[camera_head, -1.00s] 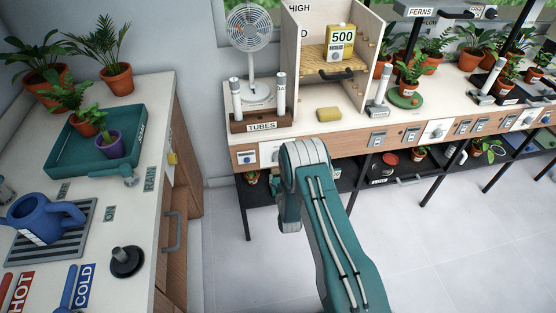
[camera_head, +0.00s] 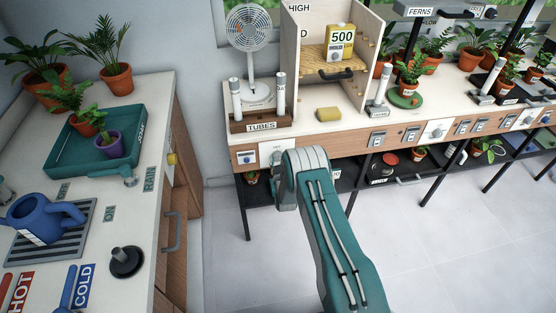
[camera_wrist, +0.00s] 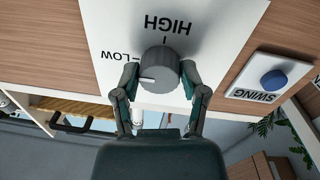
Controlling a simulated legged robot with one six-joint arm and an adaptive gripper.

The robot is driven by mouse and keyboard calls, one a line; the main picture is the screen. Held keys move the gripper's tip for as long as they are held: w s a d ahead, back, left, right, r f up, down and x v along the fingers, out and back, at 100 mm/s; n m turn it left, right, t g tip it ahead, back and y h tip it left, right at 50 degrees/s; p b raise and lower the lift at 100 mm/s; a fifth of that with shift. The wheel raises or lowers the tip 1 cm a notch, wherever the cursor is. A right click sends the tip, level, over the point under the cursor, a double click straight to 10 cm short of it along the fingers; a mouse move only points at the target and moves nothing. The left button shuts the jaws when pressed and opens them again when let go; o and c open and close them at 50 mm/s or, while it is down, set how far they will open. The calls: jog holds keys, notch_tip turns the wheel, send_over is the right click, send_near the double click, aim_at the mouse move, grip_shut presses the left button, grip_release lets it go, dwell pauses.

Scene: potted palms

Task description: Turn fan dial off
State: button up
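The fan dial (camera_wrist: 163,66) is a dark grey round knob on a white plate in the wrist view, which shows the lettering upside down. HIGH is above the dial and LOW is at its upper left. The dial's white pointer line points left in the picture, a little below LOW. My gripper (camera_wrist: 161,82) is open, with one finger on each side of the dial; I cannot tell whether they touch it. In the head view, the white fan (camera_head: 248,28) stands on the bench's left end, and my arm hides most of the area around the gripper.
A blue SWING button (camera_wrist: 273,80) sits on a white plate right of the dial in the wrist view. The tubes rack (camera_head: 261,122) and a yellow sponge (camera_head: 328,114) are on the bench above. The sink counter (camera_head: 150,215) stands at left, with clear floor between.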

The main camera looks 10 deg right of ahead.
jog(key=shift+c, duration=1.1)
jog(key=shift+n, duration=0.3)
jog(key=shift+f+n+t+y, duration=0.15)
jog(key=shift+n+y, duration=0.1)
jog(key=shift+n, duration=4.25)
jog(key=shift+n+t+y, duration=0.15)
jog(key=shift+n+y, duration=0.1)
jog(key=shift+n, duration=4.25)
jog(key=shift+a, duration=0.1)
jog(key=shift+s+f, duration=0.1)
